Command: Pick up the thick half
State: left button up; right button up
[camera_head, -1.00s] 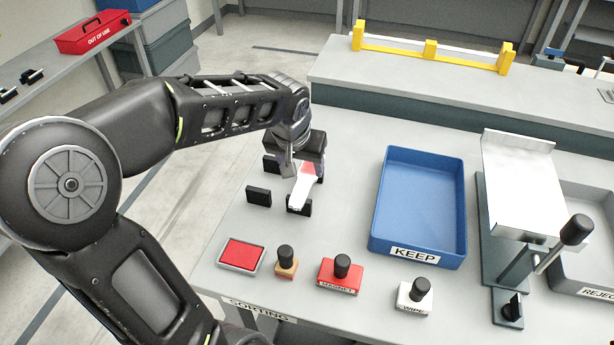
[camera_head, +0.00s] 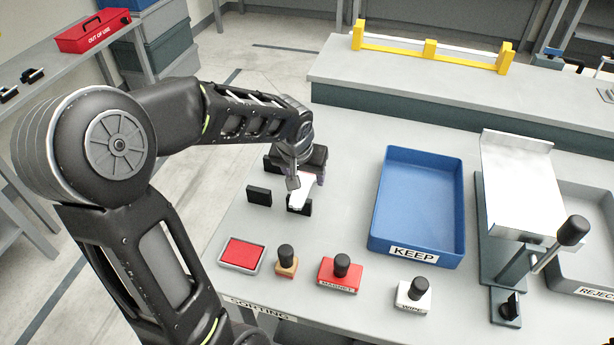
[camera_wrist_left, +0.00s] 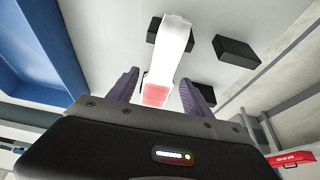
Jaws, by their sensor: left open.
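A flat white piece (camera_head: 302,196) with a red end (camera_wrist_left: 156,96) rests on black blocks at the left of the sorting table. It widens at its far end in the left wrist view (camera_wrist_left: 174,45). My left gripper (camera_head: 296,178) is over the red end, which it hides in the head view. In the left wrist view the gripper (camera_wrist_left: 160,78) is open, with one purple-padded finger on each side of the piece. I cannot tell whether the fingers touch it.
Black blocks (camera_head: 259,195) stand beside the piece. A blue KEEP tray (camera_head: 415,251) is to the right, with a lever device (camera_head: 520,190) beyond it. A red pad (camera_head: 242,254) and stamps, including a red MAGNET one (camera_head: 338,277), line the front edge.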

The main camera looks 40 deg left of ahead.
pick_arm(q)
jog(key=shift+f+b, duration=0.25)
jog(key=shift+b, duration=0.2)
dwell(0.6)
jog(key=shift+c, duration=0.5)
grip_shut()
